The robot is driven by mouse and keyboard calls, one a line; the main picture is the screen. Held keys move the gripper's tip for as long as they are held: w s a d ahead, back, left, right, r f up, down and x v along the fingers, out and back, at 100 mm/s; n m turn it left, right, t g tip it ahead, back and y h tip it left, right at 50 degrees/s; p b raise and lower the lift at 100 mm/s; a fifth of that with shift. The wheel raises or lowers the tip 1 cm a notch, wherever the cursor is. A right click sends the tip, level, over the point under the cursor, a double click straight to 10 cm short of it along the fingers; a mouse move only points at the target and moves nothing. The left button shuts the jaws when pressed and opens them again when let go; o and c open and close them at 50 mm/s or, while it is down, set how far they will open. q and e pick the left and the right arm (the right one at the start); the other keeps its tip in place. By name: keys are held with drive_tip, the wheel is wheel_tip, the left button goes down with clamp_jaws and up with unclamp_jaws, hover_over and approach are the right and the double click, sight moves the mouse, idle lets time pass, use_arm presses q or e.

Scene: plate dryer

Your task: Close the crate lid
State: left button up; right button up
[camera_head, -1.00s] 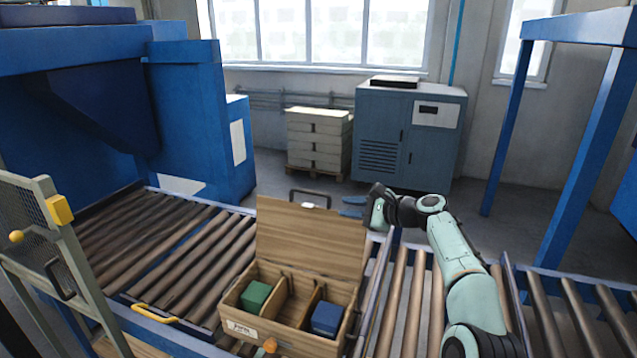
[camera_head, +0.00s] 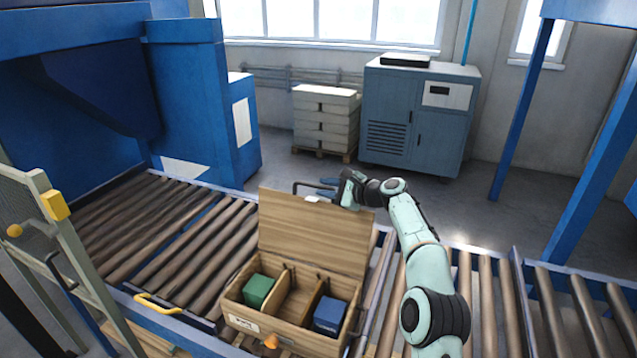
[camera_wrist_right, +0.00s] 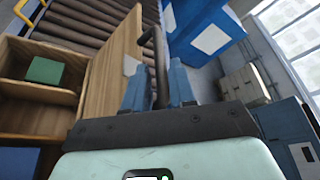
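The wooden crate (camera_head: 290,345) stands on the roller conveyor with its lid (camera_head: 312,235) raised and tilted back. A dark bar handle (camera_head: 296,187) sticks out from the lid's top edge. My right gripper (camera_head: 327,189) is at the lid's upper right, behind the top edge. In the right wrist view, the blue fingers of my right gripper (camera_wrist_right: 160,88) stand apart on either side of the dark handle (camera_wrist_right: 160,55), with slim gaps visible. My left gripper is not in view.
The crate's compartments hold a green block (camera_head: 257,290) and a blue block (camera_head: 330,315). A blue machine (camera_head: 200,110) stands left, a grey cabinet (camera_head: 418,115) behind. A mesh gate (camera_head: 50,245) stands at the left front. Rollers right of the crate are bare.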

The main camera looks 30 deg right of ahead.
sight(322, 187)
drive_tip(key=x, duration=0.3)
drive_tip(key=shift+w+p, duration=0.15)
drive_tip(key=shift+p, duration=0.2)
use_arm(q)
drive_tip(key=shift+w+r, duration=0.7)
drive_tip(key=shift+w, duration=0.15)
